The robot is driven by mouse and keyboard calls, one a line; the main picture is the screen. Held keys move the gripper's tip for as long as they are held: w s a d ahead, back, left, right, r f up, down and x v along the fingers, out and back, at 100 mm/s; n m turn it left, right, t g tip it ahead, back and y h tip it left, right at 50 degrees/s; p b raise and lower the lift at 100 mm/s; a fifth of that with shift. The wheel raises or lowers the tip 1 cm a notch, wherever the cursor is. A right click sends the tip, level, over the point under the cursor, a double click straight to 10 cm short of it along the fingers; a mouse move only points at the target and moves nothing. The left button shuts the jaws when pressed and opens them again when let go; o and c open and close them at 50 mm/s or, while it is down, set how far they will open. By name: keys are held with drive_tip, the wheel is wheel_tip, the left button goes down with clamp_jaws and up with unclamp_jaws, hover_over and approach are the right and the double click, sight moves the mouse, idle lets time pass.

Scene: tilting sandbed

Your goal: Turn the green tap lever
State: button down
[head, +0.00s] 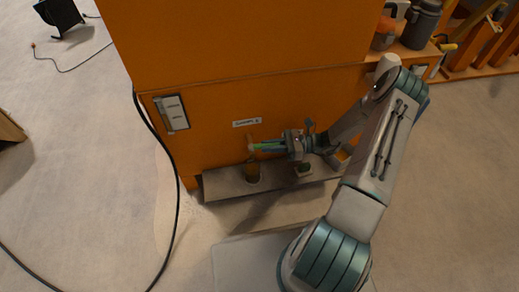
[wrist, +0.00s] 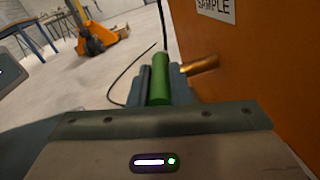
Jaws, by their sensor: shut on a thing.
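The green tap lever (head: 257,146) is at the front of the orange cabinet, below the sample label. It also shows in the wrist view (wrist: 159,82) as a green bar between my two fingers, standing upright in that picture. A brass tap stem (wrist: 200,65) sticks out of the orange panel beside it. My gripper (head: 270,147) reaches in from the right and is shut on the lever. The lower part of the lever is hidden behind the gripper body in the wrist view.
A grey shelf (head: 222,184) runs below the tap, with a brownish jar (head: 252,172) under it and other small items to the right. The orange cabinet (head: 250,45) rises close above. A black cable (head: 174,190) hangs and trails left. Open floor lies left.

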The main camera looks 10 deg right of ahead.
drive_tip(key=shift+w+d+n+g, duration=0.1)
drive_tip(key=shift+w+n+g, duration=0.15)
drive_tip(key=shift+n+g, duration=0.3)
drive_tip(key=shift+w+n+g, duration=0.25)
drive_tip(key=shift+n+g, duration=0.1)
drive_tip(key=shift+g, duration=0.4)
drive_tip(key=c, duration=1.3)
unclamp_jaws()
drive_tip(key=shift+c, duration=0.2)
drive_tip(key=d+p, duration=0.2)
drive_tip(key=d, duration=1.2)
drive_tip(key=shift+w+a, duration=0.1)
